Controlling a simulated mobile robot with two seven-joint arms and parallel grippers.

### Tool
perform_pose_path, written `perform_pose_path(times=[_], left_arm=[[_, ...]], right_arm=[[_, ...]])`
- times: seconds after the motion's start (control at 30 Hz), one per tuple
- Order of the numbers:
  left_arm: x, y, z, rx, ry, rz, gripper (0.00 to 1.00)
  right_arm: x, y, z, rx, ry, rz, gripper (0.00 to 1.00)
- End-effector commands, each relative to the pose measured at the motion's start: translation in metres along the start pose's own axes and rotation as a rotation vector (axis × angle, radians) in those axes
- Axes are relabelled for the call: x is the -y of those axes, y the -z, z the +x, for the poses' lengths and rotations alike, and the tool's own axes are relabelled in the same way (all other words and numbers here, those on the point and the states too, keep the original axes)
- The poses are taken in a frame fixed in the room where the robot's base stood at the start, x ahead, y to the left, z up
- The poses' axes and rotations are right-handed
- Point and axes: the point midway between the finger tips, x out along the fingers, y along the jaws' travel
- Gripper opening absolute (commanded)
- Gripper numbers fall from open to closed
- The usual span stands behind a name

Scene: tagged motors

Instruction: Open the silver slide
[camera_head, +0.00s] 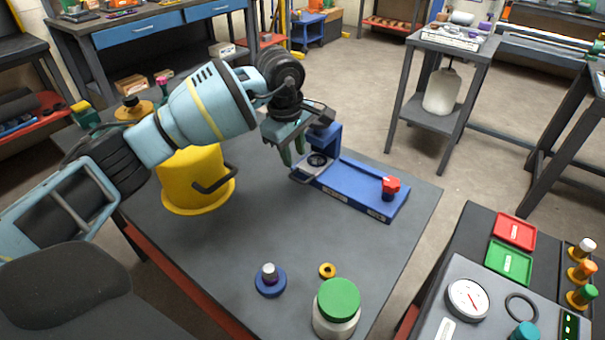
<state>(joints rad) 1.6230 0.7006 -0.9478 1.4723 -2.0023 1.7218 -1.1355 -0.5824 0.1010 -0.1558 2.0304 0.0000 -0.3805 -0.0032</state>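A blue fixture (362,187) lies on the grey table, with a raised blue block at its far left end and a red knob (391,184) at its near right end. A grey metal piece with a bent handle (300,176) sits at the block's left foot, beside a dark round opening (317,160); it looks like the silver slide, partly hidden. My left gripper (292,152) points down just left of the block, above the handle. Its two greenish fingers look apart, with nothing seen between them. I cannot tell whether they touch the slide. My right gripper is out of view.
A yellow container (190,178) with a dark handle stands under my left arm. A blue-based peg (270,281), a yellow ring (327,270) and a green-lidded jar (337,308) stand near the front. A panel with a gauge (468,300) is at right. The table's middle is clear.

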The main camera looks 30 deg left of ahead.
Motion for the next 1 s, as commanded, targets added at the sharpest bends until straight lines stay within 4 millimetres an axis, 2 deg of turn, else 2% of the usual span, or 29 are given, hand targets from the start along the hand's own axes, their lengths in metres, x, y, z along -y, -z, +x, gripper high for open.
perform_pose_path(times=[0.17,0.6,0.8,1.0], left_arm=[[0.000,0.000,0.006,0.001,0.000,0.000,0.31],[0.000,-0.001,0.067,0.002,0.001,-0.001,0.31],[0.000,-0.001,0.076,0.001,-0.001,0.000,0.31],[-0.001,-0.001,0.076,0.001,-0.002,0.000,0.31]], right_arm=[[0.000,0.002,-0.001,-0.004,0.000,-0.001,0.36],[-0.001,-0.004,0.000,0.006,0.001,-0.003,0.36],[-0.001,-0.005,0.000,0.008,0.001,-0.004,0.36],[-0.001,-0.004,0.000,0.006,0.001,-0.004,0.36]])
